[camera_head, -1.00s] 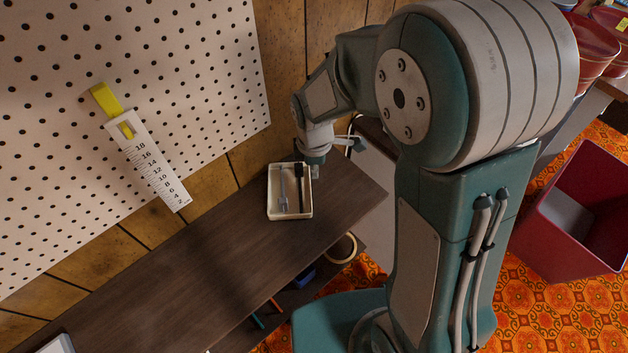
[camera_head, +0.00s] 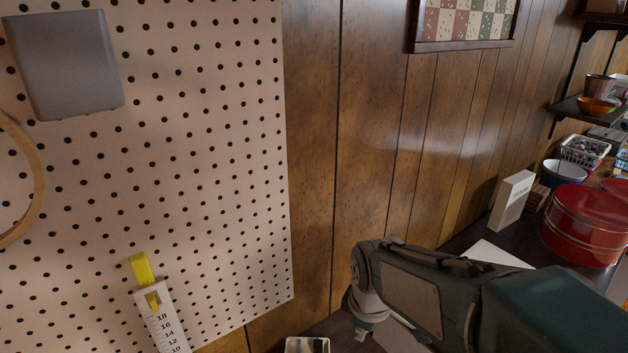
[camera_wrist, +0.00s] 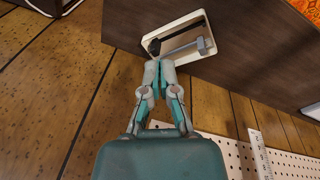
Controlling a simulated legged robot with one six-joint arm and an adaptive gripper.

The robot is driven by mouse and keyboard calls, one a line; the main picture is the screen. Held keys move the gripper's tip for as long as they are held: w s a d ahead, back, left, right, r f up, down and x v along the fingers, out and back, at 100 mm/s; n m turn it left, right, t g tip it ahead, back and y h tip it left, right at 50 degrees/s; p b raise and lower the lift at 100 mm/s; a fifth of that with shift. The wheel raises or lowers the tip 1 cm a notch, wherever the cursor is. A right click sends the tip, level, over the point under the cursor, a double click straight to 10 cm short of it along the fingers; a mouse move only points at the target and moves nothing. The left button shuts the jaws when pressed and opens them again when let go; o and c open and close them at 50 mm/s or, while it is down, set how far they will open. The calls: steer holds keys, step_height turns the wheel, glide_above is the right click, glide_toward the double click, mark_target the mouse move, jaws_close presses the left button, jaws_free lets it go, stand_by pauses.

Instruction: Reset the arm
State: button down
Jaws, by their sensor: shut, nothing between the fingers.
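My gripper (camera_wrist: 159,66) is shut and empty in the wrist view. Its closed fingertips appear just short of the small cream tray (camera_wrist: 194,18); I cannot tell the gap in depth. The tray holds a black-headed tool (camera_wrist: 155,47) and a grey tool (camera_wrist: 202,45). In the head view, my arm reaches in from the lower right, with its wrist end low near the middle. The fingers are not clear there. Only the top of the tray (camera_head: 307,341) shows at the bottom edge.
A pegboard (camera_head: 200,180) with a white ruler (camera_head: 162,325) covers the left wall. Wood panelling (camera_head: 370,130) fills the middle. A red tin (camera_head: 585,225) and a white box (camera_head: 512,200) stand on the dark surface at right. The dark shelf top (camera_wrist: 225,80) shows around the tray.

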steer(key=s+d+r+m+t, duration=0.3)
steer(key=s+d+r+m, duration=0.3)
steer(key=s+r+m, duration=0.3)
steer(key=s+m, duration=0.2)
steer(key=m, duration=0.1)
steer(key=shift+s+d+t, duration=0.3)
steer(key=shift+d+t, duration=0.1)
stand_by(2.4)
